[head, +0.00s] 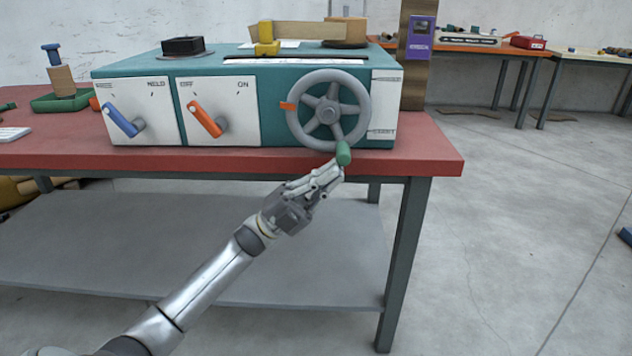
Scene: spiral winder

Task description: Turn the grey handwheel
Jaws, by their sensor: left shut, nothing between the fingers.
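The grey handwheel (353,93) stands on the front of the teal machine (271,92), at its right side. It has several spokes, a round hub and an orange mark on its left rim. A green handle knob (343,153) sticks out at the bottom of the wheel. My left gripper (338,168) is shut and empty, its fingertips just below the green knob. I cannot tell whether they touch it. My right gripper is not in view.
The machine sits on a red-topped table (425,157) with a grey lower shelf (200,235). A blue lever (121,119) and an orange lever (206,118) are on the panels left of the wheel. The floor on the right is mostly open.

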